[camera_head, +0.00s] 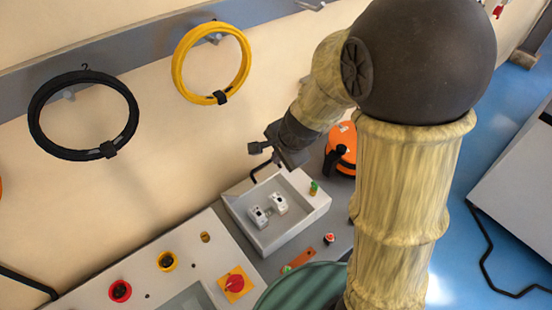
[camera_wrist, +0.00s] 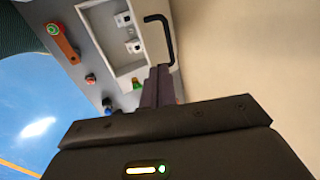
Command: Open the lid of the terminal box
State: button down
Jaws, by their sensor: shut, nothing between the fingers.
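The terminal box (camera_head: 303,228) is a light grey box at the bench's wall side, with two white socket-like parts (camera_head: 278,203) visible inside. It also shows in the wrist view (camera_wrist: 110,50). A bent black handle (camera_head: 260,169) stands at its wall-side edge; in the wrist view the handle (camera_wrist: 169,30) is just beyond my fingertips. No opaque lid covers the recess; I cannot tell whether a clear lid does. My gripper (camera_head: 256,148) is shut and empty above the box's back edge. In the wrist view its fingers (camera_wrist: 158,70) are together close to the handle; contact cannot be told.
A green button (camera_head: 314,187) sits on the box's rim. An orange round object (camera_head: 342,148) stands right of the box. A control panel with a red knob (camera_head: 234,284) lies front left. Black (camera_head: 83,115) and yellow (camera_head: 211,63) cable loops hang on the wall.

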aim_at(271, 175)
jog(key=b+x, duration=0.2)
jog(key=x, duration=0.5)
jog(key=shift+s+f+b, duration=0.1)
jog(key=shift+f+b, duration=0.1)
jog(key=shift+b, duration=0.2)
jog(key=shift+w+a+f, duration=0.25)
jog(key=shift+w+f, duration=0.05)
jog(key=shift+f, duration=0.2)
jog(key=shift+s+d+r, duration=0.1)
jog(key=shift+s, duration=0.05)
